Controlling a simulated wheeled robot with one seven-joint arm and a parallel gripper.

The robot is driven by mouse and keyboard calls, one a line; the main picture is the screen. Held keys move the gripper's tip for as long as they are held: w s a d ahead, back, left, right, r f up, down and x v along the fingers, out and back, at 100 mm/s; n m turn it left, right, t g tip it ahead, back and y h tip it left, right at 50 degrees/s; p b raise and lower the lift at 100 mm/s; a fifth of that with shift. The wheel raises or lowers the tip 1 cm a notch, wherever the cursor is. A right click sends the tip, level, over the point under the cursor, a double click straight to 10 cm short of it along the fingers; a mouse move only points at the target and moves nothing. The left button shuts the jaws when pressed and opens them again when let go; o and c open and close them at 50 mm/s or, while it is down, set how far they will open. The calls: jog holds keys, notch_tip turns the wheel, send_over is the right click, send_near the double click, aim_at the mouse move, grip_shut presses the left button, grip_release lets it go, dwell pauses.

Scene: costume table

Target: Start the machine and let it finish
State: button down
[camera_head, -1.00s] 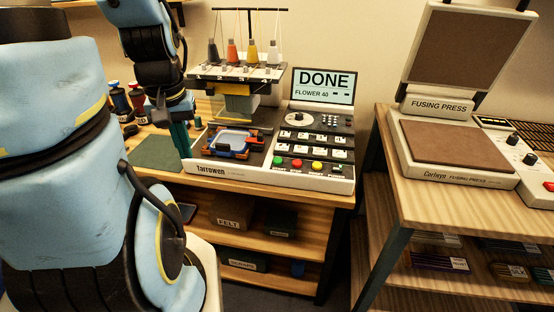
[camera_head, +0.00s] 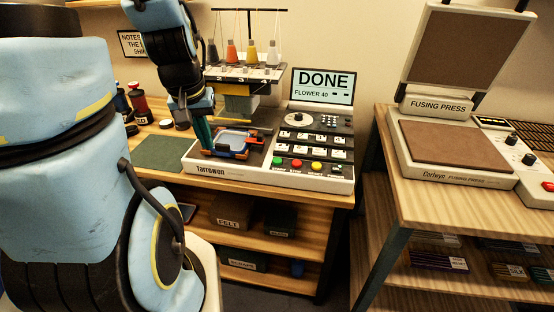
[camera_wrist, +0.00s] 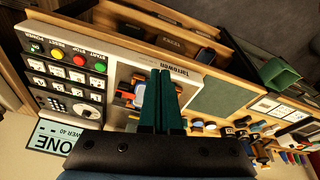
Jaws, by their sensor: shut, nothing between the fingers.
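The Tarrowen embroidery machine (camera_head: 300,176) stands on a wooden bench; its screen (camera_head: 322,86) reads "DONE" and "FLOWER 40". Its front row has a green button (camera_head: 277,161), a red one (camera_head: 297,163) and a yellow one (camera_head: 317,166); the wrist view also shows this row, with the green start button (camera_wrist: 101,67). A hoop with pale blue cloth (camera_head: 232,140) lies on the machine's left deck. My gripper (camera_head: 206,146) is shut and empty, pointing down at the hoop's left side. In the wrist view its teal fingers (camera_wrist: 160,82) hide part of the hoop. I cannot tell whether they touch it.
A fusing press (camera_head: 450,150) stands on a separate table at right. A green mat (camera_head: 160,153) lies left of the machine, with thread spools (camera_head: 139,103) behind it. Cones of thread (camera_head: 232,52) stand above the machine head. Shelves below hold boxes.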

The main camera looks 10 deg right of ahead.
jog(key=w+d+m+t+h, duration=0.1)
jog(key=w+d, duration=0.2)
jog(key=d, duration=0.2)
jog(key=w+d+m+t, duration=0.1)
jog(key=w+d+t, duration=0.15)
jog(key=d, duration=0.35)
jog(key=m+t+y+p, duration=0.2)
jog(key=m+t+y, duration=0.1)
jog(key=y, duration=0.1)
send_over(278, 162)
jog(key=shift+s+f, duration=0.1)
jog(key=shift+f, duration=1.4)
jog(key=shift+f, duration=0.1)
notch_tip(278, 162, down, 7)
jog(key=b, duration=0.7)
jog(key=shift+r+b, duration=0.2)
jog(key=shift+b, duration=0.2)
jog(key=shift+f+b, duration=0.4)
jog(key=shift+f, duration=0.6)
jog(key=shift+f, duration=0.15)
jog(key=shift+f, duration=0.25)
